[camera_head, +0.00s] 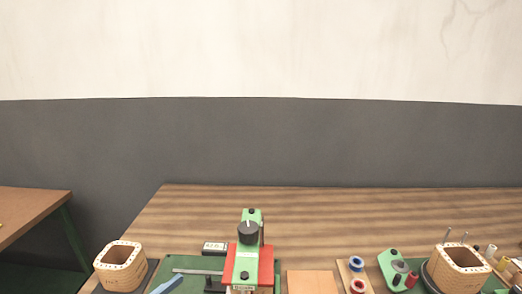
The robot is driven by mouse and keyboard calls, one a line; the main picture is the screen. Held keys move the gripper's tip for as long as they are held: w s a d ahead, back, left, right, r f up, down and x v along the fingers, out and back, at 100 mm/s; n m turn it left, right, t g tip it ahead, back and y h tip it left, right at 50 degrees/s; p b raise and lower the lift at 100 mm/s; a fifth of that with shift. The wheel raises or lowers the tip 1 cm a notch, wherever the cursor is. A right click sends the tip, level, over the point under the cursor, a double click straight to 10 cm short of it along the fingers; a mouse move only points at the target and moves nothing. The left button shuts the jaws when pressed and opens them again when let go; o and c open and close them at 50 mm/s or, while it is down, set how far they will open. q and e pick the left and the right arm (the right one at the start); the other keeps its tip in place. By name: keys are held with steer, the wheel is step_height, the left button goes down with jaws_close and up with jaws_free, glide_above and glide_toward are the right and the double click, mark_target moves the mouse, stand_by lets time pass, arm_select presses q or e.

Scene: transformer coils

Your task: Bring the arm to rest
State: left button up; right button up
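Neither of my grippers nor either arm shows in the head view. The task names no object other than the arm. The wooden workbench (300,210) fills the lower middle of the view, and its near edge is cut off by the bottom of the picture.
A square wooden coil former (121,258) stands at left, another (462,265) at right. Between them are a green machine (251,218), a wooden block (312,282), spools (357,264) and a green device (391,262). The bench's back is clear. A side table (35,200) stands left.

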arm_select(q)
step_height(320, 180, down, 8)
steer(key=s+d+g+y, duration=0.1)
steer(key=d+g+y, duration=0.1)
steer(key=g, duration=0.1)
steer(key=s+a+f+n+g+y, duration=0.2)
steer(key=s+f+n+g+y, duration=0.15)
steer(key=s+f, duration=0.3)
steer(key=s+a+f+n+g+y, duration=0.2)
steer(key=s+f+g+y, duration=0.2)
steer(key=s+f, duration=0.25)
step_height(320, 180, down, 14)
steer(key=s+f+g, duration=0.1)
steer(key=s+g, duration=0.1)
steer(key=s+a+f+m, duration=0.1)
steer(key=s+a+f, duration=0.1)
steer(key=s+f, duration=0.9)
steer(key=shift+s+a+g, duration=0.2)
steer(key=shift+s+g, duration=0.25)
steer(key=shift+s, duration=0.65)
arm_select(e)
steer(key=shift+w+d, duration=0.2)
steer(key=shift+w, duration=0.2)
arm_select(q)
steer(key=shift+f, duration=0.1)
